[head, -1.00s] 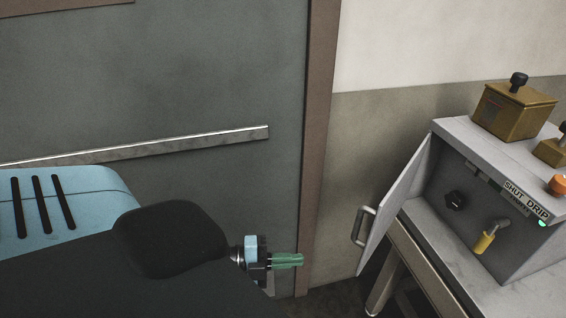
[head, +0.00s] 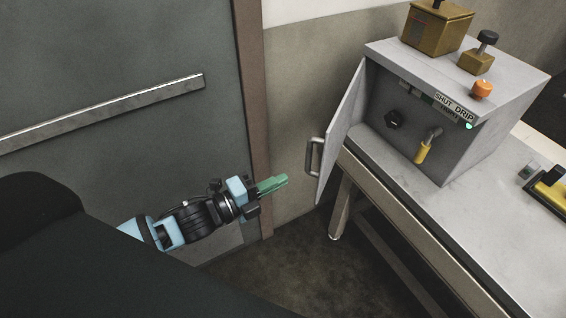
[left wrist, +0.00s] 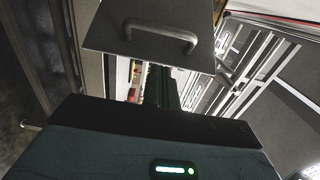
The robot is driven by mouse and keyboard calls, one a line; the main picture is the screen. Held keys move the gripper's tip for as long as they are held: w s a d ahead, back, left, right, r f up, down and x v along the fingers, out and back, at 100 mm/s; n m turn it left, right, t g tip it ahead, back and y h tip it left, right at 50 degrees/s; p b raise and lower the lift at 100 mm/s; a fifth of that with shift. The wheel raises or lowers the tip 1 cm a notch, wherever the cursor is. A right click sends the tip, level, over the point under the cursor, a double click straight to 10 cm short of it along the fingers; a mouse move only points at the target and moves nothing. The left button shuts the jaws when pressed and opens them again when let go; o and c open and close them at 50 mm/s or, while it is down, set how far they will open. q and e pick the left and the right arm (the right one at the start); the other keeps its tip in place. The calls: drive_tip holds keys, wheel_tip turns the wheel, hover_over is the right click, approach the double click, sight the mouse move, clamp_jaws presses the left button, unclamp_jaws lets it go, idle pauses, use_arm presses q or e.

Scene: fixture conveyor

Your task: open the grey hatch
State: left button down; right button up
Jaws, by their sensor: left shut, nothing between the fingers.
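The grey hatch (head: 343,132) is a door hinged on the left side of a grey cabinet (head: 472,145) on a table. It stands swung wide open, with the cabinet's inside in view. A bar handle (head: 314,157) is on its outer face. In the left wrist view the hatch (left wrist: 120,42) and its handle (left wrist: 160,32) show ahead at the top. My left gripper (head: 273,185) has green fingers, shut and empty. It is left of the handle and a little lower in the head view, apart from it. My right gripper is not in view.
Inside the cabinet are a black knob (head: 394,119) and a yellow-handled lever (head: 423,152). Brown boxes (head: 436,28) and an orange knob (head: 482,89) are on its top. The table (head: 462,232) is bare in front. A grey door (head: 110,60) is at left.

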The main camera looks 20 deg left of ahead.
use_arm(q)
drive_tip(key=shift+w+a+p, duration=0.2)
drive_tip(key=shift+w+p, duration=0.25)
drive_tip(key=shift+w, duration=2.5)
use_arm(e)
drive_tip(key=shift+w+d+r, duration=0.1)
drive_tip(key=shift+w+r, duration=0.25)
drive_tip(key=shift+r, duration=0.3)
